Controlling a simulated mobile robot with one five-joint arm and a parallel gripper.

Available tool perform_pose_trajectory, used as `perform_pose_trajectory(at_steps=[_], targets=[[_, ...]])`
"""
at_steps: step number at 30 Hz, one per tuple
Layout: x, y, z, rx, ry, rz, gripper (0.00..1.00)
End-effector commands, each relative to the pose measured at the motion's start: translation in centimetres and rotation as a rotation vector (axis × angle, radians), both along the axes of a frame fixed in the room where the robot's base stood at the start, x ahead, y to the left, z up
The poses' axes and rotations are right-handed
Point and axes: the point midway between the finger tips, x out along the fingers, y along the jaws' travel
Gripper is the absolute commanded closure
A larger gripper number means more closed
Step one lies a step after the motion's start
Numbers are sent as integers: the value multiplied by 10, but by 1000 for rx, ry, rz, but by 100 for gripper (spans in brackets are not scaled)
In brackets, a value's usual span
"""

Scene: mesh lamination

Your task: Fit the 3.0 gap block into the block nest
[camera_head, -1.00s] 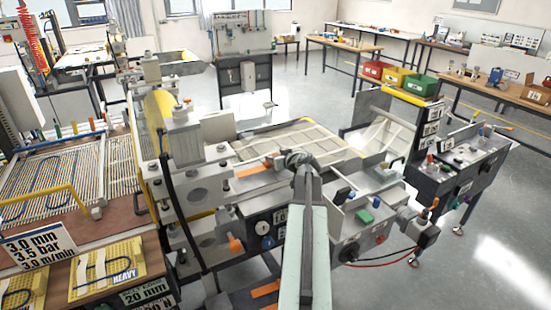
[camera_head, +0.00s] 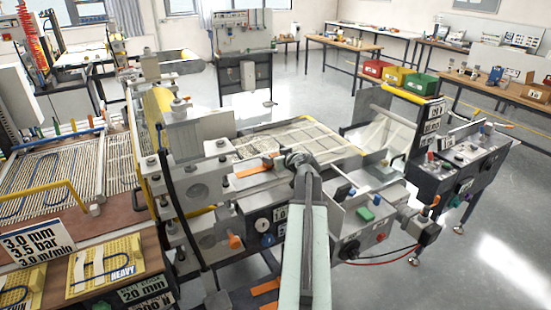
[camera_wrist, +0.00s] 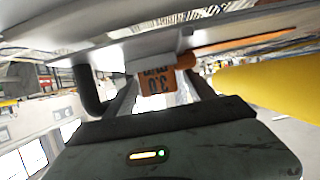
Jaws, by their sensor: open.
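An orange block marked 3.0 (camera_wrist: 157,84), its lettering upside down, hangs in the wrist view between the fingers of my gripper (camera_wrist: 160,88). The fingers are open, with the block in the space between them; I cannot tell whether either touches it. In the head view my gripper (camera_head: 297,159) is beside the roller machine, at the right end of an orange strip (camera_head: 255,167). The arm hides what lies directly under it. I cannot make out the block nest for certain in either view.
A pale metal plate (camera_wrist: 220,25) spans the top of the wrist view, close above the fingers. A yellow roller (camera_wrist: 270,82) is at the right and a dark curved handle (camera_wrist: 88,92) at the left. The roller stand (camera_head: 195,150) rises left of my arm.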

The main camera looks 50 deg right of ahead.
Motion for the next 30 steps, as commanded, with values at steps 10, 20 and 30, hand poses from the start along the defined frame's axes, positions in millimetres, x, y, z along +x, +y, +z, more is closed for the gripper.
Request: perform_pose_trajectory(at_steps=[10,20,30], targets=[[-42,18,22,0,0,-3,34],[-67,27,30,1,0,0,34],[-67,27,30,0,0,0,34]])
